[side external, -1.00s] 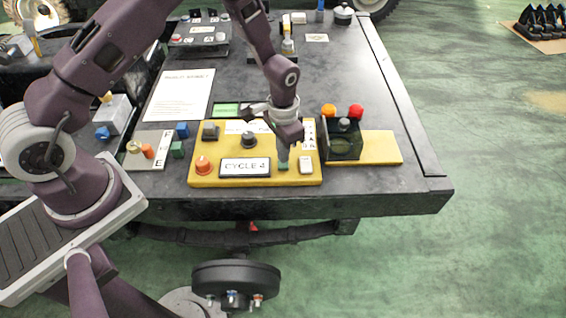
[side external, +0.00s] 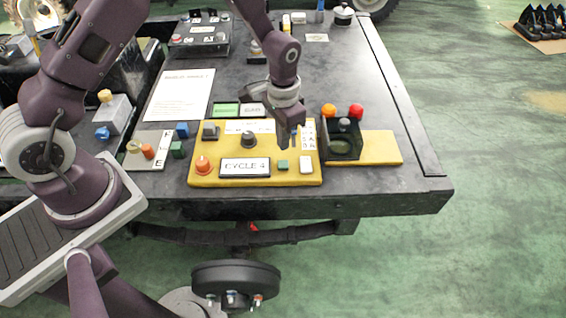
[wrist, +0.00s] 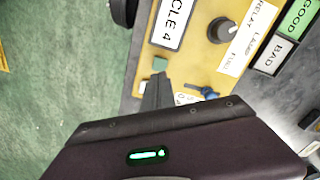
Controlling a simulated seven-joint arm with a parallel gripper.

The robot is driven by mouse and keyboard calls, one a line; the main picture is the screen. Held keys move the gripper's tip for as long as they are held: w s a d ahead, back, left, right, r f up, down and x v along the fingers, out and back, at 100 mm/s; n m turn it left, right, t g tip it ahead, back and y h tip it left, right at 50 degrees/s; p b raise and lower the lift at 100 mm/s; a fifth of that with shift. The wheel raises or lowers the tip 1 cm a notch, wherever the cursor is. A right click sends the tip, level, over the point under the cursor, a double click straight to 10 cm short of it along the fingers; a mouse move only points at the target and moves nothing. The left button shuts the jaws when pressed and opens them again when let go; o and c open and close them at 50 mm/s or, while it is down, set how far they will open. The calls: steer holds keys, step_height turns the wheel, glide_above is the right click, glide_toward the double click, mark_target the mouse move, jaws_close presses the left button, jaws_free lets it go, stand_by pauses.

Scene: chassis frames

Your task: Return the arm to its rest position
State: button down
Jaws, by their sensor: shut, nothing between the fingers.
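My gripper (side external: 289,140) is shut and empty. It points down above the right part of the yellow panel (side external: 236,180), which carries a "CYCLE 4" label (side external: 246,168). A green button (side external: 282,166) on the panel is in plain view below the fingertips, apart from them. In the wrist view, my closed fingers (wrist: 160,80) show just beside the green button (wrist: 159,64) in the picture. My arm is bent over the bench, coming in from the upper left.
The panel also has an orange knob (side external: 203,166), a black knob (side external: 249,140) and a white button (side external: 306,165). A yellow-based black box (side external: 344,143) with orange and red balls stands to the right. A paper sheet (side external: 180,94) lies on the black bench (side external: 390,185).

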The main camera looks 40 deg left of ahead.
steer(key=shift+r, duration=0.15)
steer(key=s+a+r+n+t, duration=0.1)
steer(key=s+r, duration=0.2)
steer(key=r, duration=0.7)
steer(key=s+a+r+t, duration=0.1)
steer(key=s+r, duration=0.2)
steer(key=r, duration=0.7)
steer(key=s+r+t, duration=0.1)
steer(key=s+r, duration=0.2)
steer(key=s, duration=0.3)
steer(key=s+a+r+n+t, duration=0.1)
steer(key=s+r, duration=0.2)
steer(key=s, duration=0.4)
steer(key=s+r+n+t, duration=0.1)
steer(key=s+r, duration=0.2)
steer(key=s, duration=0.3)
steer(key=shift+s+a+t, duration=0.15)
steer(key=shift+s+t, duration=0.1)
steer(key=shift+t, duration=0.05)
